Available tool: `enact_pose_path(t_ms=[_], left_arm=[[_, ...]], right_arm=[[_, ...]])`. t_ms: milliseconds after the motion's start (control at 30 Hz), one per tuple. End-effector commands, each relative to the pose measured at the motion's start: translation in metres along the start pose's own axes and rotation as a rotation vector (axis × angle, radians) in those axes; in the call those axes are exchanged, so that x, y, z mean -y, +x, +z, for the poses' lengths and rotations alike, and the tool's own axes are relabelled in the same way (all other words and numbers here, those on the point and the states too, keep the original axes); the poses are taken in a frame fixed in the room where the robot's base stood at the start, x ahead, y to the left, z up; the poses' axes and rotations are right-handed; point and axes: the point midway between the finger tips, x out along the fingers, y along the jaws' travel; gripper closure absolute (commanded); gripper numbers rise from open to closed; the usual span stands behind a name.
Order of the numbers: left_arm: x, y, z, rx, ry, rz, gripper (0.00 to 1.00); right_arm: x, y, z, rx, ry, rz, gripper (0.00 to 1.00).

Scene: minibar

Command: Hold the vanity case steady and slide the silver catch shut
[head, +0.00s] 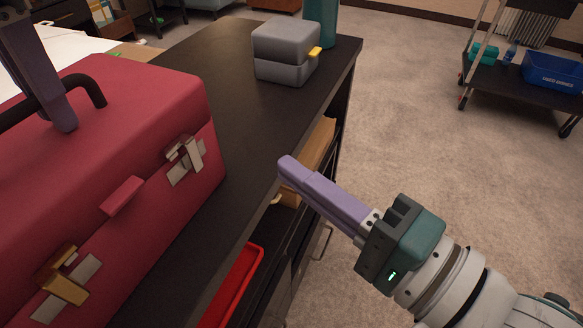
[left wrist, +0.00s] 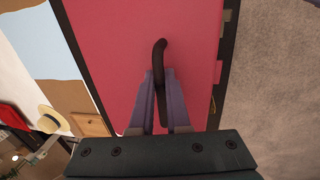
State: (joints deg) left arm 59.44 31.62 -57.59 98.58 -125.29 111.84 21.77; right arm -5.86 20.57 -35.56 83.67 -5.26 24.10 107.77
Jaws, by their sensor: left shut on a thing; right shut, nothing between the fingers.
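The red vanity case (head: 150,110) stands on the dark counter at the left of the head view. Its silver catch (head: 186,155) is on the front face near the right end, and a gold catch (head: 62,280) is nearer me. Both catches sit askew on pale plates. My left gripper (left wrist: 163,80) is shut on the case's black handle (left wrist: 160,50), above the lid; the handle also shows in the head view (head: 88,84). My right gripper (head: 284,166) is shut and empty, in the air right of the silver catch and apart from it.
A grey box (head: 285,52) with a yellow latch and a teal cylinder (head: 321,20) stand at the counter's far end. A red tray (head: 232,285) and a wooden item (head: 312,160) show on shelves below. A cart with a blue bin (head: 553,72) stands far right.

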Motion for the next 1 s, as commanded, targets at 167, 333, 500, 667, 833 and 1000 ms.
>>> enact_pose_path(t_ms=[167, 333, 500, 667, 833, 1000], left_arm=[[0.000, 0.000, -0.001, -0.005, 0.002, -0.001, 0.82], [0.000, 0.000, -0.001, -0.003, 0.001, 0.000, 0.63], [0.000, 0.000, 0.000, -0.002, 0.001, -0.001, 0.51], [0.001, 0.000, 0.000, -0.001, 0.002, -0.001, 0.51], [0.000, -0.008, 0.001, 0.001, 0.001, 0.000, 0.51], [-0.002, -0.037, 0.001, 0.005, 0.002, 0.005, 0.51]], right_arm=[[0.000, 0.000, 0.000, 0.000, 0.000, 0.000, 1.00], [0.000, 0.000, 0.000, 0.000, 0.000, 0.000, 1.00], [0.000, 0.000, 0.000, 0.000, 0.000, 0.000, 1.00], [0.000, 0.000, 0.000, 0.000, 0.000, 0.000, 1.00], [0.000, 0.000, 0.000, 0.000, 0.000, 0.000, 1.00], [0.000, 0.000, 0.000, 0.000, 0.000, 0.000, 1.00]])
